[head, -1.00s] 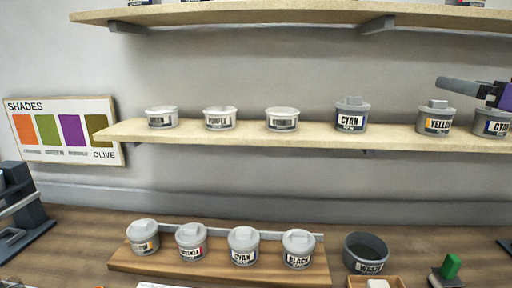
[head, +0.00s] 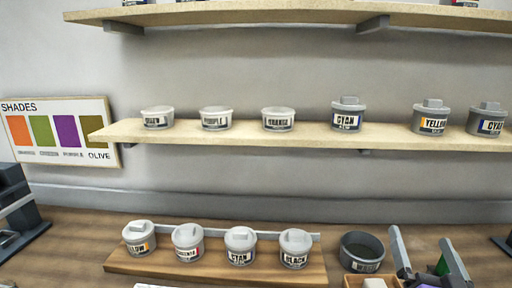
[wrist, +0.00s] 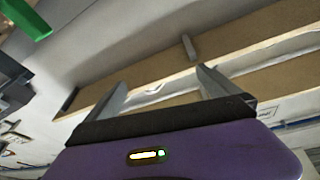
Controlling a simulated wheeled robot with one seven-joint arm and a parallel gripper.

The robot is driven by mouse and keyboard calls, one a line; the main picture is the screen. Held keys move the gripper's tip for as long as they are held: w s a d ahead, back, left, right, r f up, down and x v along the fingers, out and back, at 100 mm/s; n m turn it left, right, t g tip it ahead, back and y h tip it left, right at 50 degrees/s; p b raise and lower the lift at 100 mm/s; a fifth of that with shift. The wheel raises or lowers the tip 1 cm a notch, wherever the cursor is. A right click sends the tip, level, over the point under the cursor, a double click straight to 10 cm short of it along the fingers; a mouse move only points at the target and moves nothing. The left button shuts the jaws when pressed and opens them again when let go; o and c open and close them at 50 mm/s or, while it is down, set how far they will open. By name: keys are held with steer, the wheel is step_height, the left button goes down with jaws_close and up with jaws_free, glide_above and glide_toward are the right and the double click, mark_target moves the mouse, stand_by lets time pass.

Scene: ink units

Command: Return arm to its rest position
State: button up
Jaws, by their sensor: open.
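My gripper (head: 419,235) is at the lower right of the head view, in front of the table's right part, fingers pointing up. Its two grey fingers stand apart with nothing between them. In the wrist view my gripper (wrist: 160,78) also shows open and empty, with its purple body below the fingers. The rest of my arm is outside the head view.
The middle shelf (head: 390,137) holds several cans, including a cyan can (head: 347,115) and a yellow can (head: 431,118). A wooden rack (head: 200,268) holds several ink cans. A waste pot (head: 362,252) stands left of my gripper. A green-topped thing (head: 442,264) is partly hidden by a finger.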

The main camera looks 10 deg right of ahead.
steer(key=s+a+f+n+g+y, duration=0.1)
steer(key=s+a+f, duration=0.4)
steer(key=s, duration=0.5)
steer(key=s+a+f+n+g+y, duration=0.2)
steer(key=s+a+f+n+y, duration=0.2)
steer(key=s+a, duration=0.6)
steer(key=s+a+f+n+g+y, duration=0.1)
steer(key=s+a+f, duration=0.5)
steer(key=s, duration=0.6)
steer(key=shift+s+a+n+g+y, duration=0.15)
steer(key=shift+a+n+g+y, duration=0.15)
steer(key=shift+a+n+y, duration=0.6)
steer(key=shift+f, duration=0.1)
